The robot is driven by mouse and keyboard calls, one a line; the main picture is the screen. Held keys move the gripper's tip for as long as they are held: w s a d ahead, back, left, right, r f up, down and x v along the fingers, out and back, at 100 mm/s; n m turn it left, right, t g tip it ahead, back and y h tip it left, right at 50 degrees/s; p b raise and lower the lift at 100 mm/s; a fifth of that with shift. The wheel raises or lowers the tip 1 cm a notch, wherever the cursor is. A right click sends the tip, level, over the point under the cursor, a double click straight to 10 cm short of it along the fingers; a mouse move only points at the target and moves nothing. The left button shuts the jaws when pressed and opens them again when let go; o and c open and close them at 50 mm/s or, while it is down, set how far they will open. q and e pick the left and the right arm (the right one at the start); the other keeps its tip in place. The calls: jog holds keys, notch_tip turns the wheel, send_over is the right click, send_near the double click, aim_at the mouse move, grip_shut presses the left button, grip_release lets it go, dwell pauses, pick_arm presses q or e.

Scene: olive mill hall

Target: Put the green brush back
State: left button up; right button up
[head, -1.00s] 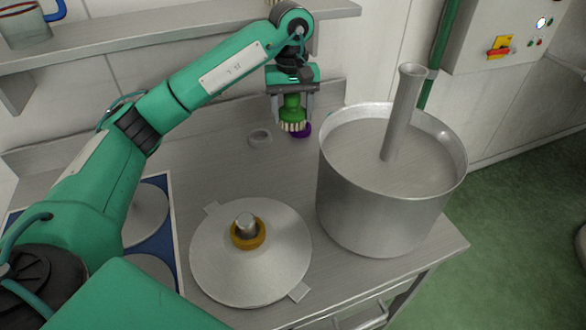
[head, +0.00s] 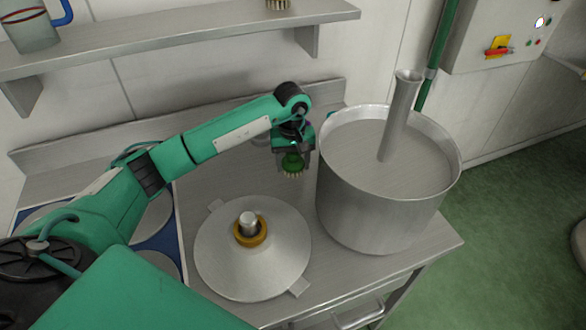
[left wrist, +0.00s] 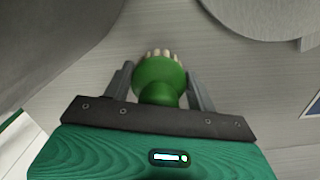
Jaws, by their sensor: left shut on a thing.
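The green brush (head: 292,163) is held bristles down between the fingers of my left gripper (head: 294,168), above the steel table and left of the big pot. In the left wrist view the round green brush (left wrist: 160,82) sits between the two grey fingers of the left gripper (left wrist: 160,76), its pale bristles pointing away from the palm. The gripper is shut on the brush. The brush's upper part is hidden by the gripper in the head view. My right gripper is not in view.
A steel pot (head: 365,205) with an upright tube stands at the table's right. A conical lid (head: 225,265) with a yellow-ringed knob lies in front. A wall shelf (head: 180,32) carries a blue-handled jug (head: 33,33) and a bristled object (head: 278,4), cut off by the frame.

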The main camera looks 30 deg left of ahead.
aim_at(293, 171)
pick_arm(q)
jog(key=shift+f, duration=1.9)
jog(key=o, duration=1.3)
jog(key=shift+r, duration=0.1)
